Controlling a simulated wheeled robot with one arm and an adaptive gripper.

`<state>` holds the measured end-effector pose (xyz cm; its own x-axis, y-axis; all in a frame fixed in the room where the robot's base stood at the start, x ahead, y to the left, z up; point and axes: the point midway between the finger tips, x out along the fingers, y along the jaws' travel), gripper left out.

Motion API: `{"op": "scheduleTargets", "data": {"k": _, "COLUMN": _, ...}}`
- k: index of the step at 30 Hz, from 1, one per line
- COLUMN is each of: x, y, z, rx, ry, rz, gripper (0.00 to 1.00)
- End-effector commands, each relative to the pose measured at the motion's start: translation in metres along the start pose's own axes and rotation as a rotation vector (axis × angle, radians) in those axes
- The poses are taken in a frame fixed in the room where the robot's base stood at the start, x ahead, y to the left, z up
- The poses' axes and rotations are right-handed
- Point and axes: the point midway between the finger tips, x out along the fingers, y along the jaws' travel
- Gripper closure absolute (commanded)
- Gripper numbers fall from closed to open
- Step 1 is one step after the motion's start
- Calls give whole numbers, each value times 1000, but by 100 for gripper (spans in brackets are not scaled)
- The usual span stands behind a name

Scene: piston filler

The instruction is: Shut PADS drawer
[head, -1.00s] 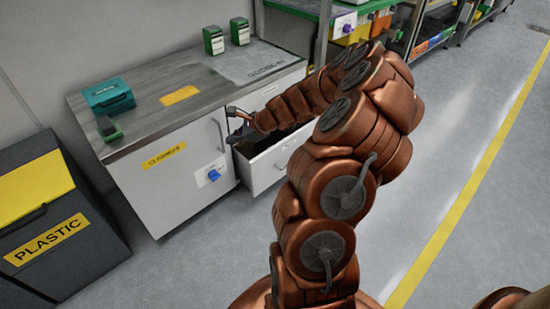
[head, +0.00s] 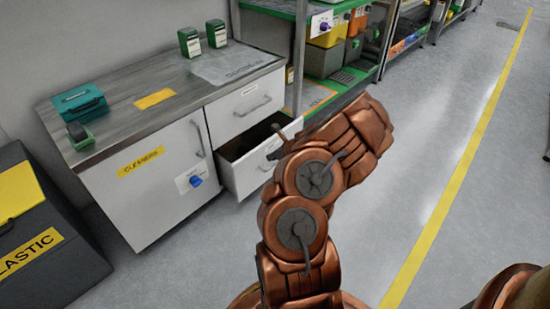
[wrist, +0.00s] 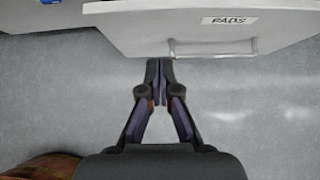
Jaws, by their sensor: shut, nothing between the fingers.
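The PADS drawer (head: 240,181) is the lower right drawer of the white cabinet in the head view. It stands partly open, with its dark inside showing. In the wrist view its white front (wrist: 135,30) carries the PADS label (wrist: 229,20) and a bar handle (wrist: 212,48). My gripper (wrist: 158,65) is shut and empty, in front of the drawer's face and left of the handle in that view. Whether the tips touch the drawer I cannot tell. In the head view my arm hides part of the drawer front, and the fingertips are not clear.
A closed upper drawer (head: 243,106) sits above it, and the closed CLEANERS door (head: 151,181) is to its left. The worktop (head: 130,92) holds a teal box (head: 80,103) and green containers. A shelf rack stands right of the cabinet. Floor on the right is clear.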

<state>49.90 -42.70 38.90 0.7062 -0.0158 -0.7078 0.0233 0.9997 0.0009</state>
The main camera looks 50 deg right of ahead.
Motion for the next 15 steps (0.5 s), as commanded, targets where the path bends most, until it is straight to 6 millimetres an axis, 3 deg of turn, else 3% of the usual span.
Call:
{"op": "scheduleTargets", "data": {"k": 11, "x": 55, "y": 0, "z": -1, "rx": -4, "ry": 0, "rz": -1, "gripper": 100}}
{"op": "scheduleTargets", "data": {"k": 15, "x": 70, "y": 1, "z": 12, "rx": -5, "ry": 0, "rz": 2, "gripper": 100}}
